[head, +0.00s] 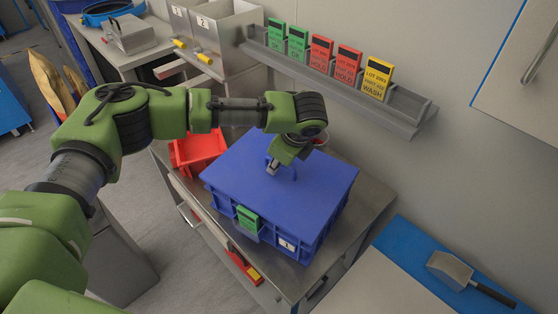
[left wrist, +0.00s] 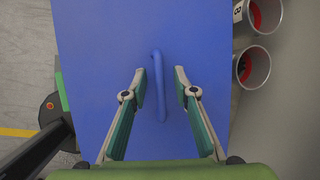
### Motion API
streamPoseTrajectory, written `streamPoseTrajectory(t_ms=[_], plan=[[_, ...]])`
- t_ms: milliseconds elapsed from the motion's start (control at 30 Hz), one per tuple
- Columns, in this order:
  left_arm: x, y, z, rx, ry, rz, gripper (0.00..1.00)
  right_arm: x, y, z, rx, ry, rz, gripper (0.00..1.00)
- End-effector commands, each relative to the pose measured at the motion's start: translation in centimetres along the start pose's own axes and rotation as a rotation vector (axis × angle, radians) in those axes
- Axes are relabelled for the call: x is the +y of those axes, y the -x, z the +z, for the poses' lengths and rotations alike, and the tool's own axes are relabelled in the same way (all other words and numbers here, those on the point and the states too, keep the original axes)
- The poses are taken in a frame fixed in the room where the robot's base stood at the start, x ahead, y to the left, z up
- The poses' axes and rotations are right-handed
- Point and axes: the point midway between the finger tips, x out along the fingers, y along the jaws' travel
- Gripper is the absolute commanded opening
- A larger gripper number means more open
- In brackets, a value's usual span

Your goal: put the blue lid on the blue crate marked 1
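The blue lid (head: 325,183) lies flat on top of the blue crate (head: 270,236), which has a white label marked 1 on its front. The lid covers the crate's opening; I cannot tell whether its rim is fully seated. My left gripper (head: 275,168) is over the middle of the lid, at its raised handle. In the left wrist view, the left gripper (left wrist: 161,72) is open, with one finger on each side of the blue handle (left wrist: 158,88) and gaps between. My right gripper is out of view.
The crate stands on a steel table (head: 372,200), with a green card (head: 247,220) on its front. A red bin (head: 196,150) is behind it to the left. A card rack (head: 340,85) runs along the wall. A scoop (head: 450,270) lies on the right.

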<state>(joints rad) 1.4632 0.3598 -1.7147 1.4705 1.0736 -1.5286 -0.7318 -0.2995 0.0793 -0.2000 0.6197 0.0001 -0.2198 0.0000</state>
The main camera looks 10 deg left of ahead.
Motion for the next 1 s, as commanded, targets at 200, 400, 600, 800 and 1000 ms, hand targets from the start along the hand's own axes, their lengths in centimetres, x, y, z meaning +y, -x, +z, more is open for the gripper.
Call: streamPoseTrajectory(t_ms=[200,400,600,800,1000], plan=[[-0.1,1.8,-0.1,0.002,0.0,-0.002,0.26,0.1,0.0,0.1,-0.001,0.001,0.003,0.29],[-0.1,6.0,-0.1,0.0,0.0,-0.004,0.26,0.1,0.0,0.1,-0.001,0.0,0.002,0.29],[-0.1,9.9,-0.1,-0.001,-0.001,-0.003,0.26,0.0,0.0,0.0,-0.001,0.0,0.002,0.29],[-0.1,11.9,-0.1,0.0,0.001,-0.002,0.26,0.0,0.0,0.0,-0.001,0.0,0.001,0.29],[0.0,12.2,-0.1,-0.002,0.0,-0.001,0.26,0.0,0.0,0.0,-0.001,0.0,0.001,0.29]])
